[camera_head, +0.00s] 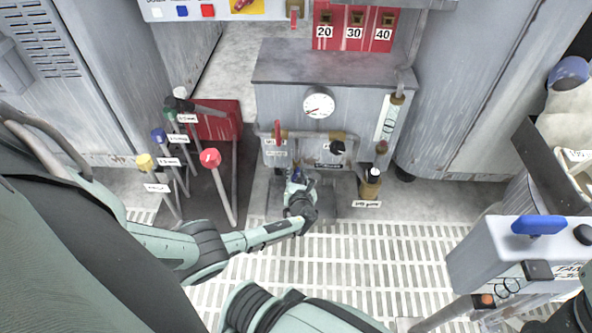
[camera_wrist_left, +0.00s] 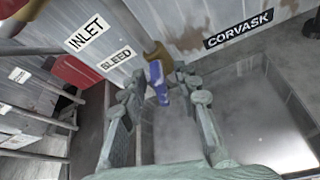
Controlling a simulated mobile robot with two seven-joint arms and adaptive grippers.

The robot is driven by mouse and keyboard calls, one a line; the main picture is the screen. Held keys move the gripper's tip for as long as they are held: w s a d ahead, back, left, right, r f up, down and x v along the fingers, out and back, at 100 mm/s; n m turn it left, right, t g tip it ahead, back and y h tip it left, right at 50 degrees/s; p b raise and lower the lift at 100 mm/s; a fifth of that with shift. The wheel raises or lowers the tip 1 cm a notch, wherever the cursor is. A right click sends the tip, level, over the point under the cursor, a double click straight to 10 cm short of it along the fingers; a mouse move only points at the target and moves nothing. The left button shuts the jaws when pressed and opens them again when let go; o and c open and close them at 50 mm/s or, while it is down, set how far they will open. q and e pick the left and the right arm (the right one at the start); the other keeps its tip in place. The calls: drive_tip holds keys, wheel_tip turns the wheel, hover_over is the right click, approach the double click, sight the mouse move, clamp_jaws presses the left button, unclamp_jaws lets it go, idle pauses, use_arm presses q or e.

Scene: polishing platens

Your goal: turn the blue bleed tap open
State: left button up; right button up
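The blue bleed tap (camera_wrist_left: 157,82) has a small flat blue handle on a brass fitting, under the BLEED label (camera_wrist_left: 116,62) in the left wrist view. In the head view a bit of blue (camera_head: 298,176) shows at my left gripper (camera_head: 299,188), low in front of the grey gauge cabinet. In the left wrist view the gripper's two fingers (camera_wrist_left: 161,85) are apart, one on each side of the blue handle, with gaps visible. I cannot tell whether a finger touches it. My right gripper does not show; only part of my other arm is at the bottom.
A red-handled valve (camera_head: 278,131) and a black knob (camera_head: 337,147) sit just above. A brown bottle (camera_head: 370,184) stands to the right. Several colour-topped levers, including a red one (camera_head: 210,158), rise on the left. A box with a blue handle (camera_head: 540,225) is at right.

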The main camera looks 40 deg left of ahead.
use_arm(q)
clamp_jaws()
drive_tip(key=shift+a+n+h, duration=0.15)
drive_tip(key=shift+n+h, duration=0.25)
drive_tip(key=shift+n, duration=0.2)
drive_tip(key=shift+n+t+h+b, duration=0.4)
drive_tip(key=shift+n+b, duration=0.05)
drive_tip(key=shift+n, duration=0.25)
unclamp_jaws()
drive_tip(key=v, duration=0.7)
drive_tip(key=shift+s+r, duration=0.15)
drive_tip(key=shift+s, duration=0.1)
